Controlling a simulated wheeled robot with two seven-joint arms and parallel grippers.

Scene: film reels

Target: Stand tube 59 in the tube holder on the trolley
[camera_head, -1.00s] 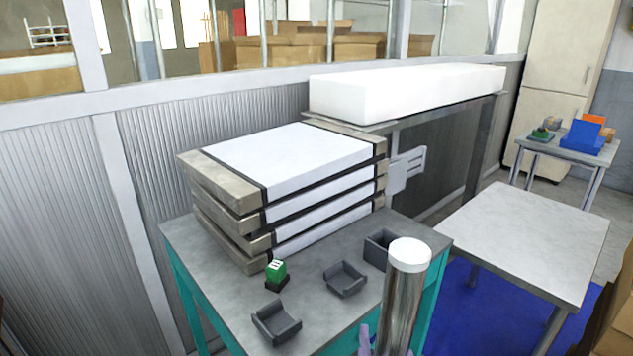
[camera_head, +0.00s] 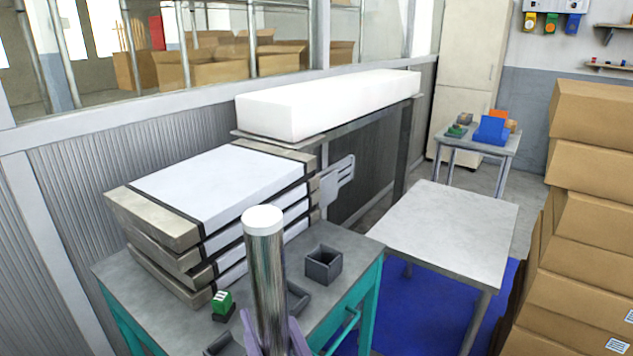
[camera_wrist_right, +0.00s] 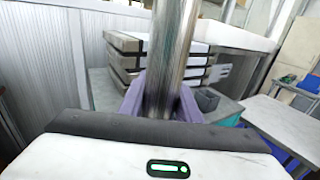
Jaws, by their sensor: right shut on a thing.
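A shiny metal tube with a white cap (camera_head: 267,275) stands upright in front of the trolley in the head view; no number is legible on it. My right gripper (camera_head: 274,342) has its purple fingers shut around the tube's lower part. The tube also shows in the right wrist view (camera_wrist_right: 172,60), between the fingers (camera_wrist_right: 160,103). The trolley (camera_head: 350,246) has a grey top and teal frame. A dark square open box (camera_head: 323,265), possibly the tube holder, stands at its right side, apart from the tube. The tube's lower end is hidden. My left gripper is out of view.
Stacked white-and-grey slabs (camera_head: 215,180) fill the trolley's back. A green block (camera_head: 222,303) and dark cradles (camera_head: 297,298) stand at its front, partly behind the tube. A bare grey table (camera_head: 450,228) is to the right, with stacked cartons (camera_head: 590,210) beyond.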

